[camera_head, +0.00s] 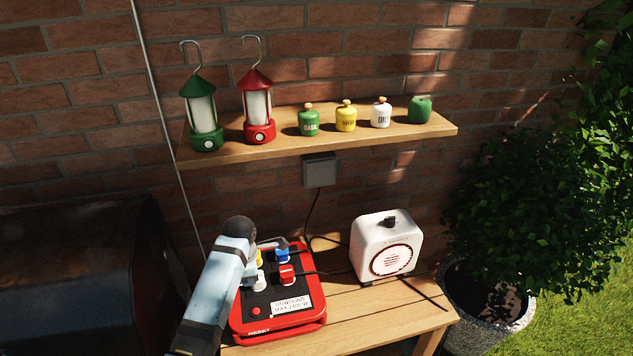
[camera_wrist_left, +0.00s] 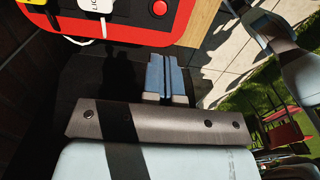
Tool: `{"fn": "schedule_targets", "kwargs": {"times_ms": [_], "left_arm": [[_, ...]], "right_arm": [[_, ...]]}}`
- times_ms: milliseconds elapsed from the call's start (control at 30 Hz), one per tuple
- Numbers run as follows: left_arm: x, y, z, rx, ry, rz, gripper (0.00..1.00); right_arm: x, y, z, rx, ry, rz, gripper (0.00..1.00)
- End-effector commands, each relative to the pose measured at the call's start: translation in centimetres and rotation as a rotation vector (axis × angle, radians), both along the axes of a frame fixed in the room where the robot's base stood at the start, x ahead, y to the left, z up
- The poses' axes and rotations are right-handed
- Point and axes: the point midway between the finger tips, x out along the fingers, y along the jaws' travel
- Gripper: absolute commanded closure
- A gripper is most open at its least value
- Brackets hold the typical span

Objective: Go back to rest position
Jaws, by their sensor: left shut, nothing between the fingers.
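My left arm (camera_head: 220,285) comes in from the bottom left in the head view, across the left side of the red power board (camera_head: 318,287). Its gripper fingers do not show there. In the left wrist view the two blue-grey fingers of my left gripper (camera_wrist_left: 167,77) lie side by side, shut and empty. They are apart from the power board (camera_wrist_left: 118,32), whose front part with the red button shows at the top. My right gripper is not in view.
The board stands on a wooden table (camera_head: 375,318) beside a white appliance (camera_head: 386,246). Coloured plugs sit in it. A wall shelf (camera_head: 290,149) holds a green lantern (camera_head: 204,115), a red lantern (camera_head: 258,105) and several small canisters. A dark grill (camera_head: 80,265) is left, a potted bush (camera_head: 530,215) right.

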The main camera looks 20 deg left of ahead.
Motion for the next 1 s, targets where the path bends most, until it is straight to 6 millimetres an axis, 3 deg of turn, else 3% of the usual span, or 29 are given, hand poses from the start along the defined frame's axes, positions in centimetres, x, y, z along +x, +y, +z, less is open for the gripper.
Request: {"fn": "schedule_targets", "kwargs": {"times_ms": [133,233,400,533,667,800,1000], "left_arm": [[-0.7,0.0,-1.1,0.012,-0.023,-0.063,1.00],[-2.2,-0.3,-3.2,0.046,-0.087,-0.233,1.00],[-6.8,-1.9,-7.6,0.169,-0.260,-0.729,1.00],[-11.0,-4.0,-9.5,0.306,-0.393,-1.132,1.00],[-15.7,-6.8,-9.9,0.477,-0.521,-1.512,1.00],[-20.6,-9.9,-9.0,0.690,-0.637,-1.839,1.00],[-24.9,-12.6,-6.9,0.930,-0.725,-2.078,1.00]], "right_arm": [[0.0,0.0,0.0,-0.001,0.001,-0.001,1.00],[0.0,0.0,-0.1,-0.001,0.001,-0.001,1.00],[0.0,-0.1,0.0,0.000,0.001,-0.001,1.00],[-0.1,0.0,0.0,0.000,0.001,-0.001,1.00],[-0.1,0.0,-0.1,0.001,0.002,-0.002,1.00],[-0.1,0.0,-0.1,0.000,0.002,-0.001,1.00],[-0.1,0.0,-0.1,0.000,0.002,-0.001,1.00]]}}
